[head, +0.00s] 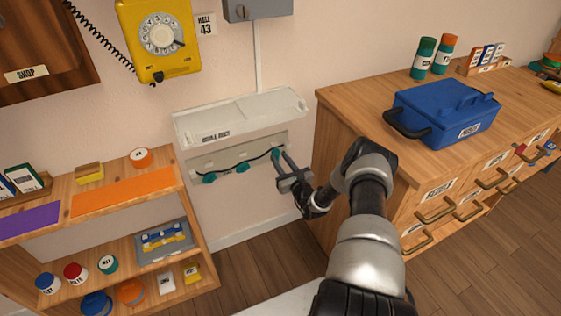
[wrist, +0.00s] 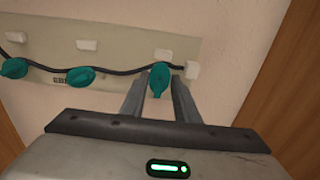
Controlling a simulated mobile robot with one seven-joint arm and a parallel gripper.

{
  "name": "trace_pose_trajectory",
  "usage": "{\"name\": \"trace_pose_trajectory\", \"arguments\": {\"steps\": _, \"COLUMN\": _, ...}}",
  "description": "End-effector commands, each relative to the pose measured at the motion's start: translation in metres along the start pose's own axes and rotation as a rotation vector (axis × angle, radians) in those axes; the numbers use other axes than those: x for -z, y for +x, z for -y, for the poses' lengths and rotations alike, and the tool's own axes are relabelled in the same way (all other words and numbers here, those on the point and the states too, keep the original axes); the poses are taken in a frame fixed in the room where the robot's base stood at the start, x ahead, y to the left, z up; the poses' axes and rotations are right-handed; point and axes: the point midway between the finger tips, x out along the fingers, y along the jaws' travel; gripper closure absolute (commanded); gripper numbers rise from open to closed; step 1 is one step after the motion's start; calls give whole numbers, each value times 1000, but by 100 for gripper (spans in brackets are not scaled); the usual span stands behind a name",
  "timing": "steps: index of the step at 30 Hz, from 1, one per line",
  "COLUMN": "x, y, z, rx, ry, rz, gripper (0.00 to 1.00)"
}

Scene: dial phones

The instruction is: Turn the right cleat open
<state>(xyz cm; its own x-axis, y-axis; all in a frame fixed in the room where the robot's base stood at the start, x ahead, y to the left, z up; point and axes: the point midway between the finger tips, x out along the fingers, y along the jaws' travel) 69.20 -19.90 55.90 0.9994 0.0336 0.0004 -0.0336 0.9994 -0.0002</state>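A pale panel (wrist: 115,72) on the wall carries three teal cleats along a black cable. The right cleat (wrist: 160,78) stands upright in the wrist view; it also shows in the head view (head: 276,154). The middle cleat (wrist: 81,76) and left cleat (wrist: 14,68) lie closer to level. My gripper (wrist: 160,84) points at the panel with its fingers apart, one on each side of the right cleat. I cannot tell whether the fingers press on it. In the head view my gripper (head: 281,158) is at the panel's right end.
The panel sits under a pale raised cover (head: 240,116). A wooden drawer cabinet (head: 345,135) stands close on the right with a blue toolbox (head: 445,110) on top. A wooden shelf (head: 195,215) stands on the left. A yellow dial phone (head: 160,68) hangs above.

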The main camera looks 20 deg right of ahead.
Motion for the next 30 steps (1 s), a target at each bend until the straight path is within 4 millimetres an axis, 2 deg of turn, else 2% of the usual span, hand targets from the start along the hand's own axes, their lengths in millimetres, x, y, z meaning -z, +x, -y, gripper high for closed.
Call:
{"name": "trace_pose_trajectory", "arguments": {"steps": 4, "x": 0, "y": 0, "z": 0, "rx": 0, "ry": 0, "rz": 0, "gripper": 72}}
{"name": "trace_pose_trajectory", "arguments": {"steps": 9, "x": 0, "y": 0, "z": 0, "rx": 0, "ry": 0, "rz": 0, "gripper": 100}}
{"name": "trace_pose_trajectory", "arguments": {"steps": 20, "x": 0, "y": 0, "z": -1, "rx": 0, "ry": -29, "rz": 0, "gripper": 100}}
{"name": "trace_pose_trajectory", "arguments": {"steps": 30, "x": 0, "y": -1, "z": -4, "rx": 0, "ry": -234, "rz": -1, "gripper": 100}}
